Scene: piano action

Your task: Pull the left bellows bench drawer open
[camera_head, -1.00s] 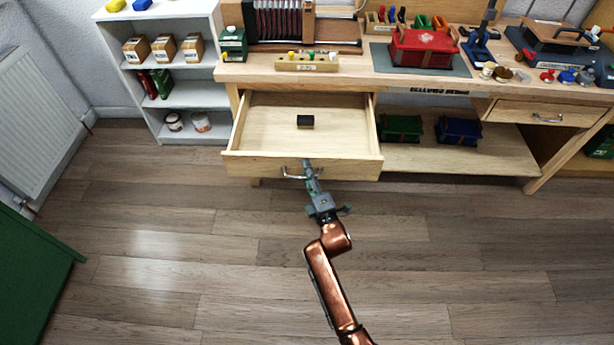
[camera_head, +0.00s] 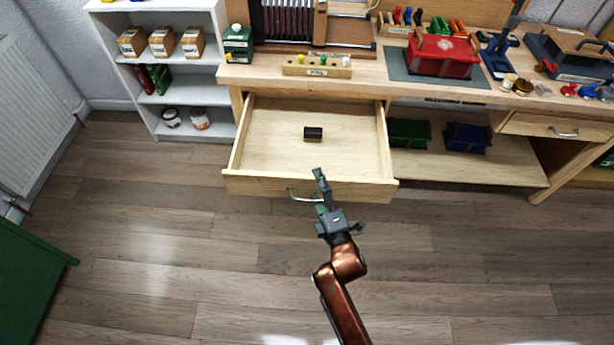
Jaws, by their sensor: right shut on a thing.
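The left bench drawer (camera_head: 262,187) is pulled well out from under the bench top, and its pale wooden inside shows. A small black block (camera_head: 313,133) lies on the drawer floor. The metal bar handle (camera_head: 298,196) is on the middle of the drawer front. My right gripper (camera_head: 319,190) is at the handle's right end, shut on it; the fingers hide that end. My right arm reaches up from the bottom of the view. My left gripper is not in view.
A red box (camera_head: 442,55) and a wooden peg block (camera_head: 317,66) stand on the bench top. The right drawer (camera_head: 540,125) is closed. White shelves (camera_head: 184,95) stand at left. A green cabinet (camera_head: 30,275) is at lower left. The floor (camera_head: 180,250) before the drawer is clear.

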